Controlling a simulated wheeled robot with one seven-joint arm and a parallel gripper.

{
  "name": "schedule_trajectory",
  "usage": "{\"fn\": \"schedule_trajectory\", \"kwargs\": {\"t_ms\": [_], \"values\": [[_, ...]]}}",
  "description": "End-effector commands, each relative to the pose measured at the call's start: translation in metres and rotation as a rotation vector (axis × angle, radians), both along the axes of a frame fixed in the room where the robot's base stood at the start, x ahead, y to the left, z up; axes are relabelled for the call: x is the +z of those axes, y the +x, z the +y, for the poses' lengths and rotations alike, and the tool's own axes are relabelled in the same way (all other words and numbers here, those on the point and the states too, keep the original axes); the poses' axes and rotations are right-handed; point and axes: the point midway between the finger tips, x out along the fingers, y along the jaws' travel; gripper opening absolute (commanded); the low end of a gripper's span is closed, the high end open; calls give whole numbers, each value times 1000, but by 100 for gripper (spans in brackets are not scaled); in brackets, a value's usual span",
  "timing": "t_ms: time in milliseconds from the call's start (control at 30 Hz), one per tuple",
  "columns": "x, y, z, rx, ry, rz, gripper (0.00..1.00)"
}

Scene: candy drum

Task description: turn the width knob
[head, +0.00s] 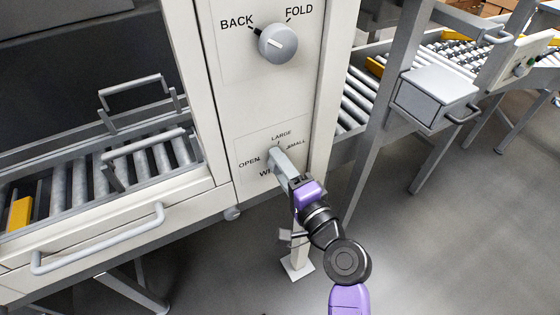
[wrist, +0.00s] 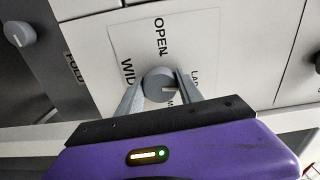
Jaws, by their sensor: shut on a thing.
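The width knob (wrist: 158,84) is a round grey dial with a white mark, on a white label plate on the cream panel. My gripper (wrist: 157,78) is shut on it, one grey finger at each side. In the wrist view the mark points right, roughly toward LARGE. In the head view my gripper (head: 277,158) reaches the panel from the lower right. It hides most of the knob and part of the word WIDTH. OPEN, LARGE and SMALL are readable around it.
A second grey knob (head: 278,43), between BACK and FOLD, is higher on the same panel. A roller bed with grey handles (head: 100,250) is at left. A grey box (head: 435,95) and a conveyor are at right. The floor (head: 450,230) at lower right is clear.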

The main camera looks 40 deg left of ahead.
Motion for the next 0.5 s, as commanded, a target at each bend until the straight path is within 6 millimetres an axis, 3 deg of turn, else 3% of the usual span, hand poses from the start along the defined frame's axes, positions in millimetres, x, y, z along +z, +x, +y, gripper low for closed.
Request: {"fn": "schedule_trajectory", "kwargs": {"t_ms": [500], "values": [[-1, 0, -1, -1, 81, 203, 2]]}}
